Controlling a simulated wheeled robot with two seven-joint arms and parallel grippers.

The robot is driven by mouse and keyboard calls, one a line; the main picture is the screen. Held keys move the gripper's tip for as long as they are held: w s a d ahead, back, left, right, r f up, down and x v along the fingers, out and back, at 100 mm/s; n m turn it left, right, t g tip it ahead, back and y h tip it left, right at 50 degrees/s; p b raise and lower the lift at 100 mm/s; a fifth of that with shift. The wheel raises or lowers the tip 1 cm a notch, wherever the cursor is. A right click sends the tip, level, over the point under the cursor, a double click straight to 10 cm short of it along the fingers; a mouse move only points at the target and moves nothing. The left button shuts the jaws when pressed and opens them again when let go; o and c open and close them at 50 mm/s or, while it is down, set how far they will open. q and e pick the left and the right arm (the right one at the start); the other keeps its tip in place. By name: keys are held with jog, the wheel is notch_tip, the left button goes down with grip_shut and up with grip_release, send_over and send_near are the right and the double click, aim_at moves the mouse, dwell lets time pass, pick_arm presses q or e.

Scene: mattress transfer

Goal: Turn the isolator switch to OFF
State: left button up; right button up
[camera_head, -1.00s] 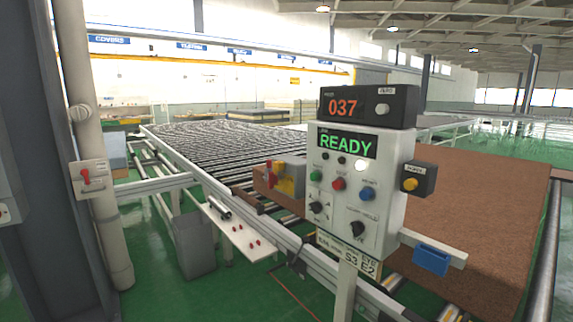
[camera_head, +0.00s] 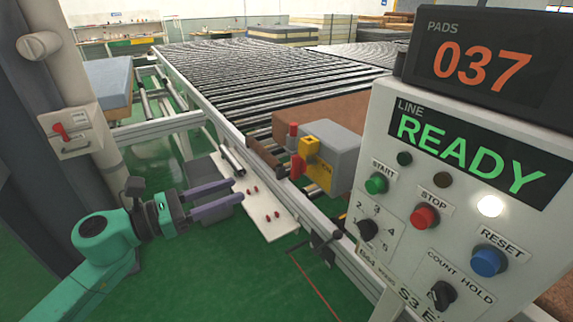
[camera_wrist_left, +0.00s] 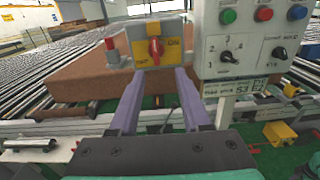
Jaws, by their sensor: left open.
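The isolator switch (camera_head: 322,160) is a grey box with a yellow plate, beside the conveyor edge. In the left wrist view its yellow plate (camera_wrist_left: 157,53) faces me, with a red handle (camera_wrist_left: 155,48) standing roughly upright; small lettering on the plate is hard to read. My left gripper (camera_head: 234,193) is open and empty, with its purple fingers pointing right toward the box and a gap between. In the left wrist view its fingers (camera_wrist_left: 160,80) reach up toward the lower part of the plate. My right gripper is not in view.
A control panel (camera_head: 455,165) with buttons, knobs and a READY display stands close on the right. A white shelf (camera_head: 262,222) with small red items juts out below the box. A pillar with a red-levered box (camera_head: 68,133) is at left. Green floor is clear at lower middle.

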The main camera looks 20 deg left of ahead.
pick_arm(q)
jog(key=p, duration=0.1)
send_near(291, 167)
jog(key=p+x, duration=0.1)
jog(key=x, duration=0.1)
jog(key=p+x, duration=0.1)
jog(key=x, duration=0.2)
jog(key=p+x, duration=0.1)
jog(key=x, duration=0.1)
jog(key=shift+w+d+r, duration=0.1)
jog(key=shift+w+r, duration=0.1)
jog(key=shift+r, duration=0.1)
jog(key=shift+w+d+f, duration=0.2)
jog(key=shift+w+d, duration=0.15)
jog(key=shift+d, duration=0.05)
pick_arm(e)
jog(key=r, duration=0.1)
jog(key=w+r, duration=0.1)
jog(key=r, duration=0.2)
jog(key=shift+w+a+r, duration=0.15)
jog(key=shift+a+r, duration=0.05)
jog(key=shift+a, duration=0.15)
pick_arm(q)
grip_shut()
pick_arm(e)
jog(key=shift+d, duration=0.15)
